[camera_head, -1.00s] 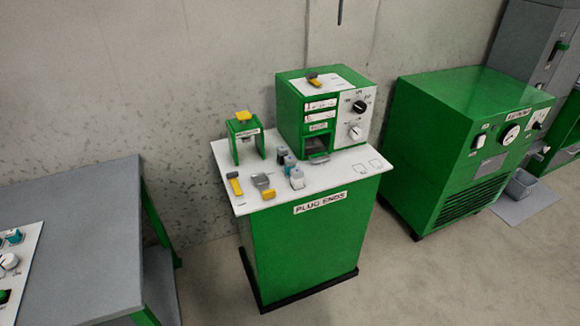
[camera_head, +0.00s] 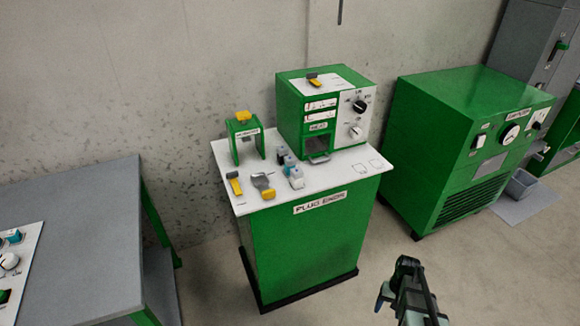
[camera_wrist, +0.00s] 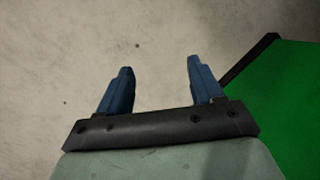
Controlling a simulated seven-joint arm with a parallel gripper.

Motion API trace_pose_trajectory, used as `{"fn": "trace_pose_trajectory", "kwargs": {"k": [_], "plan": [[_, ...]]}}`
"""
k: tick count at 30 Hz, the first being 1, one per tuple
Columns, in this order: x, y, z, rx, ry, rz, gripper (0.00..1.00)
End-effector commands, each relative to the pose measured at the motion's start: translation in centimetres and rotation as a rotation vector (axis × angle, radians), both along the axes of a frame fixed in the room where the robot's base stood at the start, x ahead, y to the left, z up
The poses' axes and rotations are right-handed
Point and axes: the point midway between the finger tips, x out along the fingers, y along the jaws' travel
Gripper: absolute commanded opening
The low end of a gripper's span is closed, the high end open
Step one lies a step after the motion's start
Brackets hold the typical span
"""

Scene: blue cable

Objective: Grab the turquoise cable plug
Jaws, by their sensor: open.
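I cannot make out a turquoise cable plug for certain. In the head view my gripper (camera_head: 384,296) is at the lower right, in front of and to the right of the cabinet, well away from the small pieces.
A green machine with knobs (camera_head: 325,110) and a small green stand (camera_head: 243,140) are on the cabinet top. Yellow-and-grey tools (camera_head: 263,185) lie at its front left. A grey table (camera_head: 85,230) is left; a large green machine (camera_head: 460,140) is right. Floor between is clear.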

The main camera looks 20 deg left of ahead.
Motion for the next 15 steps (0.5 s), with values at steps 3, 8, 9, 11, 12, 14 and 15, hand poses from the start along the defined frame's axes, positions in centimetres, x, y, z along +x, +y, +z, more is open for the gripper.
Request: {"fn": "trace_pose_trajectory", "kwargs": {"k": [3, 8, 9, 11, 12, 14, 15], "plan": [[4.8, 1.2, 2.5, 0.014, -0.054, 0.015, 0.66], [10.2, 2.7, 6.4, 0.032, -0.117, 0.036, 0.66], [11.5, 3.1, 7.4, 0.038, -0.134, 0.042, 0.66], [13.5, 3.7, 9.1, 0.045, -0.159, 0.050, 0.66], [14.7, 4.2, 10.3, 0.049, -0.175, 0.056, 0.66], [16.5, 4.8, 12.0, 0.055, -0.199, 0.064, 0.66], [17.7, 5.2, 13.3, 0.060, -0.215, 0.069, 0.66]]}}
